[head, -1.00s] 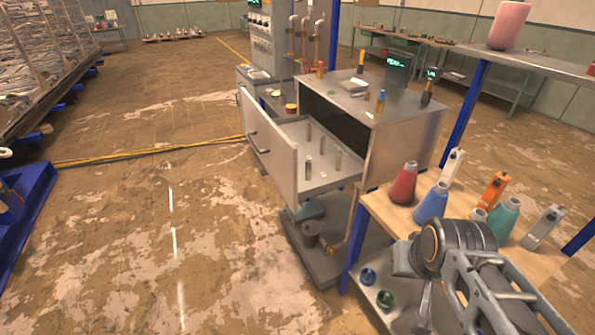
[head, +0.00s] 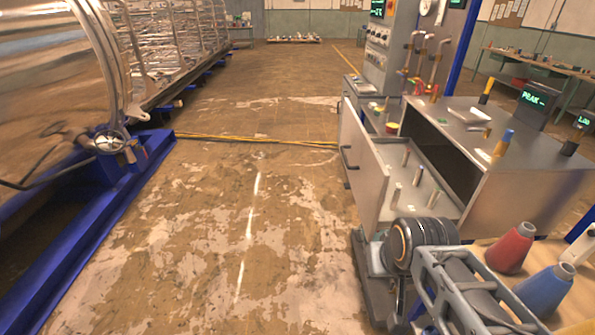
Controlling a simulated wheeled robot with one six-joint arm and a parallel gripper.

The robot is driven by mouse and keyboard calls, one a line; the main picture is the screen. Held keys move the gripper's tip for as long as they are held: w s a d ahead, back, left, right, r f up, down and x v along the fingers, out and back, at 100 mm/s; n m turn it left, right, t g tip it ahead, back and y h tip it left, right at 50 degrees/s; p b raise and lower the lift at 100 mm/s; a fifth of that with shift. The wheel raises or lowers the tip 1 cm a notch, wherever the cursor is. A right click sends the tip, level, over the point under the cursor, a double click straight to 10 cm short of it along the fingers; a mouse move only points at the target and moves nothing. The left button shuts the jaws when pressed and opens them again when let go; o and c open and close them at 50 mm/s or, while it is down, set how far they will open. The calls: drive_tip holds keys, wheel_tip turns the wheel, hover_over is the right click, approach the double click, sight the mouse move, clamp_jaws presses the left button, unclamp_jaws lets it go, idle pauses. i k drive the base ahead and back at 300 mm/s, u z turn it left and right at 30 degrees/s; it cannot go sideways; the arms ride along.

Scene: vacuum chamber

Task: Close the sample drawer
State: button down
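The sample drawer (head: 364,170) is pulled out of a grey metal cabinet (head: 525,195) on the right. Its flat front panel faces left and carries a dark handle (head: 349,158). Several small metal cylinders (head: 394,196) stand upright inside the drawer. The cabinet's dark opening shows behind it. My arm shows at the lower right, in front of the drawer's near end in the picture. I cannot make out my gripper's fingers.
A wooden-topped bench with a red cone (head: 511,248) and a blue cone (head: 546,290) stands at the lower right. A large metal chamber (head: 50,80) on a blue frame (head: 75,235) is at the left. The floor (head: 250,220) between is open, with a yellow cable across it.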

sight(389, 178)
drive_tip(key=u, duration=0.6)
drive_tip(key=i, duration=1.2)
drive_tip(key=u, duration=0.2)
